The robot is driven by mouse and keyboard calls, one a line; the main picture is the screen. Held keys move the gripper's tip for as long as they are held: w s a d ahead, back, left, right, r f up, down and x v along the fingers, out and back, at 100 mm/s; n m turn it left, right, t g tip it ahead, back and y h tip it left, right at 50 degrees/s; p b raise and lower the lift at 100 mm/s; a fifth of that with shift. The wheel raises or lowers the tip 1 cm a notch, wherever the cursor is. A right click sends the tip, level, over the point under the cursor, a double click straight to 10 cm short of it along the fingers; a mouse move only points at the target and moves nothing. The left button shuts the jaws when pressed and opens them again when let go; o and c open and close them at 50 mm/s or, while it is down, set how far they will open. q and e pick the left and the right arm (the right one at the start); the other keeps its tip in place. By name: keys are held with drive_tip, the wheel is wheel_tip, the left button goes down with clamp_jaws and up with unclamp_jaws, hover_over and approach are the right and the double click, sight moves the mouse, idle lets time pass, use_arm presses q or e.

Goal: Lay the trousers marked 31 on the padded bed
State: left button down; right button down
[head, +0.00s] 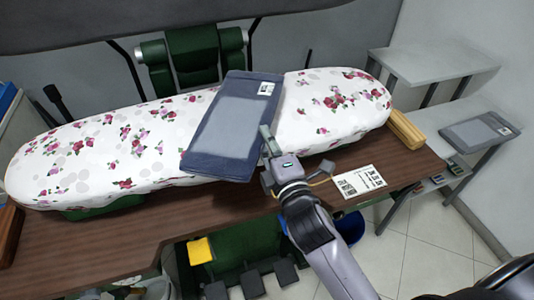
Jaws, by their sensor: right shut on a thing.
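Folded dark blue-grey trousers (225,125) with a small white label lie slanted across the middle of the padded bed (110,150), which has a white cover with pink and red flowers. The label is too small to read. The near end of the trousers overhangs the front edge of the bed. My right gripper (268,145) is shut on the right edge of the trousers, near that end. A grey part, perhaps of my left gripper (135,291), shows at the bottom left edge; its jaws cannot be made out.
Another folded dark garment (480,130) with a label lies on the grey shelf at right. A yellow block (406,130) stands by the bed's right end. A printed white card (359,181) lies on the brown table (200,215). The upper grey shelf (430,62) is bare.

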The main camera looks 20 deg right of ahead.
use_arm(q)
drive_tip(key=shift+a+f+b, duration=0.35)
drive_tip(key=shift+a+f, duration=0.05)
drive_tip(key=shift+a, duration=0.1)
use_arm(e)
wheel_tip(320, 180, down, 4)
drive_tip(key=c, duration=1.5)
unclamp_jaws()
drive_tip(key=shift+s+f, duration=0.1)
